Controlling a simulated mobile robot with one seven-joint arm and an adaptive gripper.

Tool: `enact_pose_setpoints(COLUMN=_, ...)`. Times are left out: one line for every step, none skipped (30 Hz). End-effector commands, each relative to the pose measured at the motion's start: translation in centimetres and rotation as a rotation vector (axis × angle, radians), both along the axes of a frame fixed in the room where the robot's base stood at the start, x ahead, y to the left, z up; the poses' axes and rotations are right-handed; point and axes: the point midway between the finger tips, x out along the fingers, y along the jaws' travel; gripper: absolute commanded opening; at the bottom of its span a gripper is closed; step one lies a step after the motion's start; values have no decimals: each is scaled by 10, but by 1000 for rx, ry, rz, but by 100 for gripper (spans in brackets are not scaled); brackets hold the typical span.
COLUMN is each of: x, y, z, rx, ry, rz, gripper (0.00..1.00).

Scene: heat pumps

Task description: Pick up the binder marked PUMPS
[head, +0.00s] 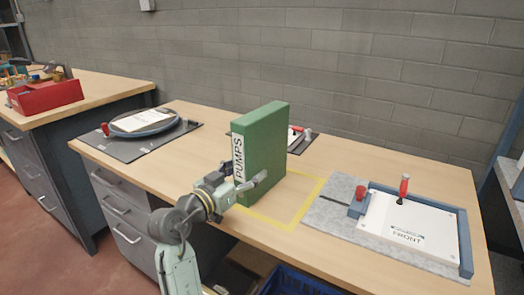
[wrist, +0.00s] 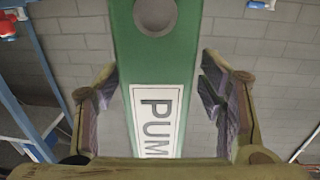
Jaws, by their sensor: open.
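The green binder (head: 264,140) stands upright on the wooden table, its spine label reading PUMPS toward my arm. In the wrist view its green spine (wrist: 155,52), with a round finger hole and the white label, rises between my fingers. My gripper (head: 248,186) is at the lower part of the binder in the head view. In the wrist view my gripper (wrist: 160,100) is open, with one finger on each side of the spine and a gap visible at both sides.
A yellow taped outline (head: 292,222) lies around the binder's place. A white FRONT panel (head: 412,228) on a grey mat with a red-handled tool is at right. A round plate with papers (head: 143,123) is at left. A red bin (head: 46,95) stands on another bench.

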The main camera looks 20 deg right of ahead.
Motion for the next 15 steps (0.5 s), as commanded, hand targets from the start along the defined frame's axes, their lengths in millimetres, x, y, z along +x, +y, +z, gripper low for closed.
enact_pose_setpoints(x=2, y=-7, z=2, rx=0, ry=4, rz=-4, gripper=63)
enact_pose_setpoints(x=4, y=-11, z=1, rx=1, ry=4, rz=-4, gripper=63)
enact_pose_setpoints(x=7, y=-17, z=2, rx=1, ry=3, rz=-4, gripper=63)
enact_pose_setpoints(x=9, y=-22, z=1, rx=1, ry=3, rz=-4, gripper=63)
enact_pose_setpoints(x=11, y=-26, z=0, rx=1, ry=4, rz=-4, gripper=63)
enact_pose_setpoints(x=15, y=-30, z=0, rx=1, ry=3, rz=-4, gripper=63)
enact_pose_setpoints(x=17, y=-34, z=0, rx=1, ry=3, rz=-4, gripper=63)
enact_pose_setpoints(x=19, y=-36, z=-1, rx=1, ry=3, rz=-3, gripper=63)
enact_pose_setpoints(x=21, y=-38, z=-1, rx=0, ry=1, rz=-1, gripper=63)
enact_pose_setpoints(x=22, y=-40, z=-1, rx=0, ry=1, rz=0, gripper=63)
enact_pose_setpoints(x=23, y=-41, z=-2, rx=1, ry=1, rz=0, gripper=63)
enact_pose_setpoints(x=23, y=-41, z=-2, rx=1, ry=1, rz=0, gripper=63)
enact_pose_setpoints(x=23, y=-41, z=-3, rx=1, ry=1, rz=0, gripper=63)
enact_pose_setpoints(x=23, y=-41, z=-3, rx=1, ry=1, rz=1, gripper=63)
enact_pose_setpoints(x=23, y=-41, z=-3, rx=1, ry=1, rz=1, gripper=63)
